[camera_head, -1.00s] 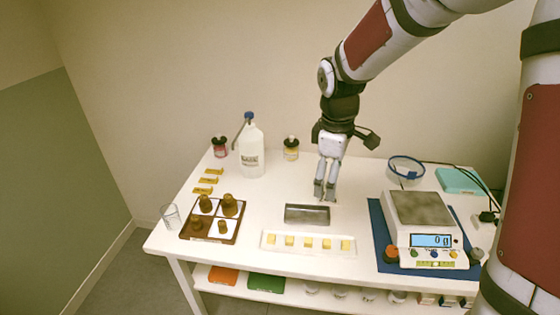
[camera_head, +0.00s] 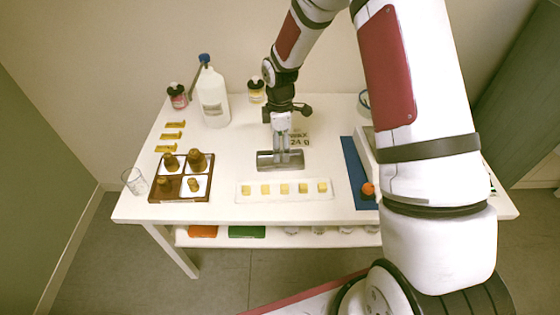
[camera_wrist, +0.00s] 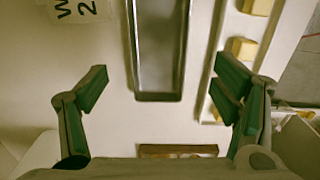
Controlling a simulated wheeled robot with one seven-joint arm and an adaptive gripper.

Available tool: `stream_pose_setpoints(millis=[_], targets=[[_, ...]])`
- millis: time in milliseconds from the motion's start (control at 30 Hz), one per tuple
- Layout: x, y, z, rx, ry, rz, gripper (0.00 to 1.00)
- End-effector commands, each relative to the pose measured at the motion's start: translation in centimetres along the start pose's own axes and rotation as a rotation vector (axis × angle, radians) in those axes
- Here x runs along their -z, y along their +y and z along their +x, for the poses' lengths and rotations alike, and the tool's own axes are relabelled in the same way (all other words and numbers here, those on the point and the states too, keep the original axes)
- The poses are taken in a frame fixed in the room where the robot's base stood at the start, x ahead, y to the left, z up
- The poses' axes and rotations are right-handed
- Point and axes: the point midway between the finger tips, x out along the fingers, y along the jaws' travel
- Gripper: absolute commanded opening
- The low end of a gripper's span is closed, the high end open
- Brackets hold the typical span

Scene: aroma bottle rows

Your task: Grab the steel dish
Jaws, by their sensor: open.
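The steel dish (camera_head: 295,161) is a long, shallow grey metal tray lying on the white table. In the wrist view the dish (camera_wrist: 160,50) runs lengthwise away from me, its near end between and just ahead of my fingertips. My gripper (camera_head: 281,150) points down at the dish, its fingers covering part of it in the head view. In the wrist view my gripper (camera_wrist: 160,82) is open, with one finger well to each side of the dish's line and nothing between them. I cannot tell the exact height of the fingertips.
A white tray with yellow cubes (camera_head: 285,197) lies close in front of the dish. A card (camera_head: 298,140) stands or lies behind it. A brown divided box with bottles (camera_head: 180,197) is left. A blue mat (camera_head: 355,170) with a scale, partly hidden by my arm, is right.

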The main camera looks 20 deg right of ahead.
Motion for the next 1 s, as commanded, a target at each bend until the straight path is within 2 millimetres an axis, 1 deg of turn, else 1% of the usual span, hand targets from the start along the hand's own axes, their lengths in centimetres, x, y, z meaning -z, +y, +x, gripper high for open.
stream_pose_setpoints(millis=[167, 267, 400, 500, 600, 800, 833, 867, 900, 967, 1000], targets=[[0.0, 0.0, 1.0, 0.000, 0.000, 0.000, 0.82], [0.0, 0.0, 2.2, 0.002, 0.000, 0.000, 0.82], [-0.1, 0.2, 4.3, 0.002, 0.000, 0.001, 0.82], [0.0, 0.2, 5.4, 0.001, 0.000, 0.000, 0.82], [-0.1, 0.2, 5.9, -0.001, 0.000, 0.001, 0.82], [-0.1, 0.3, 5.9, -0.002, 0.000, 0.001, 0.82], [-0.1, 0.3, 5.9, -0.001, 0.000, 0.001, 0.79], [-0.1, 0.3, 5.9, -0.001, 0.000, 0.001, 0.73], [-0.1, 0.3, 5.9, -0.001, 0.000, 0.001, 0.64], [-0.1, 0.3, 5.9, -0.001, 0.000, 0.001, 0.50], [-0.1, 0.3, 5.9, -0.001, 0.000, 0.001, 0.41]])
